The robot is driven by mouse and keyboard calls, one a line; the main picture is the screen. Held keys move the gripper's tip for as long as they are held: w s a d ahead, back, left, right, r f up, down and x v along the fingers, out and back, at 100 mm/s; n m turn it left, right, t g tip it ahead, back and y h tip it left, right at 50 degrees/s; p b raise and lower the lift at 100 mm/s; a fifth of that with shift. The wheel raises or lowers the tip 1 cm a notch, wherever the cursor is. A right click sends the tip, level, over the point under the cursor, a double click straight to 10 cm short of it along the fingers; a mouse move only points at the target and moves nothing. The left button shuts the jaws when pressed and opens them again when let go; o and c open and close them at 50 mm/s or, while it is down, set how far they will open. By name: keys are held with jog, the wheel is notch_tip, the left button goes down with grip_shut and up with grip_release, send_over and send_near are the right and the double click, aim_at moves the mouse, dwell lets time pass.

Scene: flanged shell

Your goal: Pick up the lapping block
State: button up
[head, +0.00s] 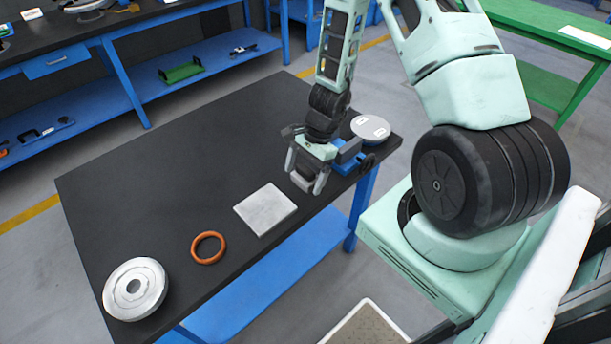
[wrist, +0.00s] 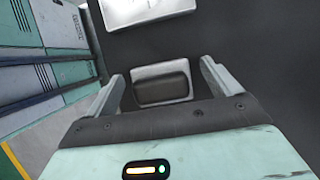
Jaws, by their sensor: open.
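The lapping block, a small light-grey block (head: 302,181), sits on the black table near its front edge. In the wrist view the block (wrist: 162,70) shows a pale metal edge around a dark, rounded top. My gripper (head: 306,182) is open and points down over it. In the wrist view my gripper (wrist: 160,84) has one finger on each side of the block, with a visible gap on both sides. The fingers do not appear to touch it. In the head view the fingers and gripper body hide part of the block.
A flat grey plate (head: 265,209) lies left of my gripper, then an orange ring (head: 208,248) and a round metal flange (head: 149,290). A blue fixture (head: 345,168) stands close on the right, with a grey disc (head: 370,128) behind it. The table's far left (head: 150,180) is clear.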

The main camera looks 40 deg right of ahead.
aim_at(303, 170)
jog(key=shift+a+f, duration=0.15)
jog(key=shift+f, duration=0.25)
jog(key=shift+c, duration=0.3)
jog(key=c, duration=1.2)
jog(key=shift+r, duration=0.15)
notch_tip(303, 170, up, 10)
jog(key=shift+f, duration=0.1)
